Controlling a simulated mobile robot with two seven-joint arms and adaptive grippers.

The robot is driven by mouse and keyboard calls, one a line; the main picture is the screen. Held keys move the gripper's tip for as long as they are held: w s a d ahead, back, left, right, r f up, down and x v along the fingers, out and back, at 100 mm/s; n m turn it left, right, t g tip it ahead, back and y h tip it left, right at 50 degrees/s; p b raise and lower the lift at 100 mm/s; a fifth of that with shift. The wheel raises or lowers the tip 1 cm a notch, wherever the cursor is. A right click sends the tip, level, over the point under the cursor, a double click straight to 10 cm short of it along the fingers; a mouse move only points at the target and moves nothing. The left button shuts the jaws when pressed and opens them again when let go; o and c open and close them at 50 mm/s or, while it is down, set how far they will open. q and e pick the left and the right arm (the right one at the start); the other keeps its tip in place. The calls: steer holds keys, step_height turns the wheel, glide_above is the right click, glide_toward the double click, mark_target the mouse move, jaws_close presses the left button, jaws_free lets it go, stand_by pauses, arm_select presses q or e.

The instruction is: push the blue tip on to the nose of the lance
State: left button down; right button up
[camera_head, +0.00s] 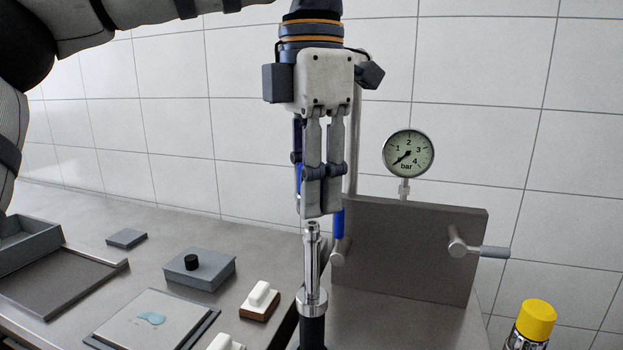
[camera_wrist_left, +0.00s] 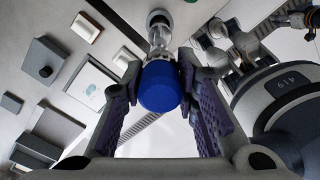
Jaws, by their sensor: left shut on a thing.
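The lance (camera_head: 313,268) stands upright in the head view, a chrome tube with a narrow nose (camera_head: 312,230) at its top and a black lower part. My left gripper (camera_head: 321,208) points down with its fingertips just above the nose. In the left wrist view, my left gripper (camera_wrist_left: 168,92) is shut on the blue tip (camera_wrist_left: 160,88), a round cap between the finger pads. The lance (camera_wrist_left: 158,35) shows beyond the tip there, roughly in line with it.
A grey panel (camera_head: 405,225) with two valve handles and a pressure gauge (camera_head: 408,153) stands behind at right. A yellow-capped can (camera_head: 537,320) is at lower right.

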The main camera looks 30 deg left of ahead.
arm_select(q)
steer(key=shift+f, duration=1)
stand_by(0.3)
steer(key=shift+f, duration=0.8)
steer(key=c, duration=1.2)
jaws_free()
steer(key=shift+r, duration=0.15)
